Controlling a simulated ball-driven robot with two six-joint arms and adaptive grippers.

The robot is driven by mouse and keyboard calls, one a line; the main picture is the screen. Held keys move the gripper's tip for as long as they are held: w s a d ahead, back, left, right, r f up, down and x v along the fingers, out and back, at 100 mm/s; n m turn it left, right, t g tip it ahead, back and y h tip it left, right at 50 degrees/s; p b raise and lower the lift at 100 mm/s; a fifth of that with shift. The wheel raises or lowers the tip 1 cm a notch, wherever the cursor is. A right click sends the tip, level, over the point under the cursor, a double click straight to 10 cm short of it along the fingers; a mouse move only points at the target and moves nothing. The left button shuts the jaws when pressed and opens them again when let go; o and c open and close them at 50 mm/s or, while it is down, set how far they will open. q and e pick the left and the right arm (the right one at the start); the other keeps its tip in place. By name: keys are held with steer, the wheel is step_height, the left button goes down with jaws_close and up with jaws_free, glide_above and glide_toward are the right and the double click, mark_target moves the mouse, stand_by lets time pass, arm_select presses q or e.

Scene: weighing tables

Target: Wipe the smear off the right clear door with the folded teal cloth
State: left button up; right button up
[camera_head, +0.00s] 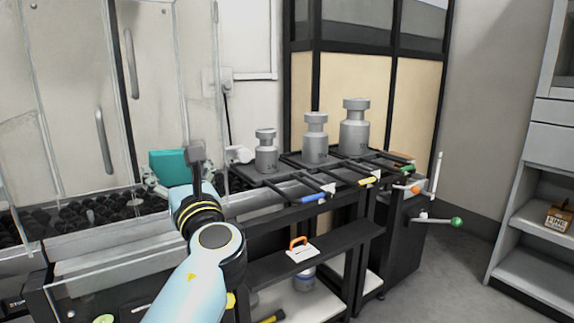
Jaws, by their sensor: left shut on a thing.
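My left gripper (194,153) is at the centre left of the head view, at the end of my light blue arm. It is shut on the folded teal cloth (169,167), which sticks out to its left. The gripper and cloth are in front of a tall clear panel (172,70), which looks like the right clear door. Another clear panel (60,80) with a handle stands further left. I cannot make out the smear clearly; faint whitish marks show on the left panel. My right gripper is out of the picture.
Three grey weights stand on black trays right of my gripper: small (265,155), medium (315,140) and large (353,130). Coloured handles (315,198) stick out in front. Dark lumps (130,207) lie behind the panels. A grey shelf unit (535,200) stands at right; floor between is clear.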

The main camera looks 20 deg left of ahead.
arm_select(q)
steer(key=shift+n+g, duration=0.3)
steer(key=shift+n, duration=0.2)
steer(key=w+a, duration=0.1)
steer(key=w, duration=0.1)
steer(key=w+a+b, duration=0.1)
steer(key=w+a, duration=0.1)
steer(key=w, duration=0.1)
steer(key=shift+w+b, duration=0.3)
steer(key=shift+b, duration=0.05)
steer(key=shift+w+d, duration=0.1)
steer(key=shift+d, duration=0.05)
steer(key=shift+c, duration=0.4)
